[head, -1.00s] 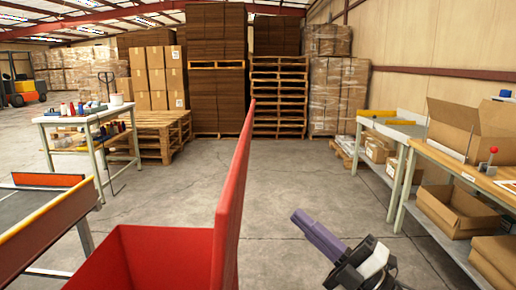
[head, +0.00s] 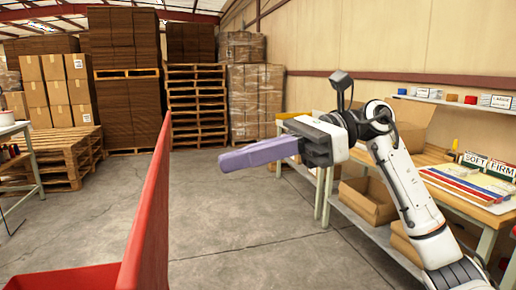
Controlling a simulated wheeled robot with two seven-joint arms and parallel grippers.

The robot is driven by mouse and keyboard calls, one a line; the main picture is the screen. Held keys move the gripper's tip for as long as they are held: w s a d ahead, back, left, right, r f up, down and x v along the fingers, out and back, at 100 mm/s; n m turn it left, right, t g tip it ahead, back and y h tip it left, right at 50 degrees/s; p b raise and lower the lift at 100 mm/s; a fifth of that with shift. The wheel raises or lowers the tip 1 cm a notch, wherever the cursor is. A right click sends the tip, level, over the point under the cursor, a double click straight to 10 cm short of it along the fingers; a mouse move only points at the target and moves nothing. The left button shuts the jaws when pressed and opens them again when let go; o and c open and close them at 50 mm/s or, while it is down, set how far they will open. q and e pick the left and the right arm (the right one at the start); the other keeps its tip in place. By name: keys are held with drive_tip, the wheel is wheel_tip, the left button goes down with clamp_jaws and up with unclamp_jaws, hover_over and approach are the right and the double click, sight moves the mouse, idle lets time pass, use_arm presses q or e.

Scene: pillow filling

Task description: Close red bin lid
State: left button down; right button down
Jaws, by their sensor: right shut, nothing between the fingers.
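The red bin (head: 70,277) is at the bottom left of the head view, mostly cut off by the frame edge. Its red lid (head: 150,225) stands upright, open, seen nearly edge-on. My right gripper (head: 225,161) is raised to the right of the lid, with its purple fingers shut and empty, pointing left towards the lid. A gap of floor shows between the fingertips and the lid. My left gripper is not in view.
A workbench (head: 487,212) with cardboard boxes and signs stands along the right wall. Pallets (head: 195,110) and stacked boxes (head: 55,90) are at the back. A table (head: 22,127) edge shows at far left. The middle floor is clear.

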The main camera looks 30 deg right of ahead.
sight(159, 173)
drive_tip(key=x, duration=0.2)
drive_tip(key=p+x, duration=0.1)
drive_tip(key=x, duration=0.2)
drive_tip(key=r+x, duration=0.1)
drive_tip(key=x, duration=0.2)
drive_tip(key=shift+a+r, duration=0.1)
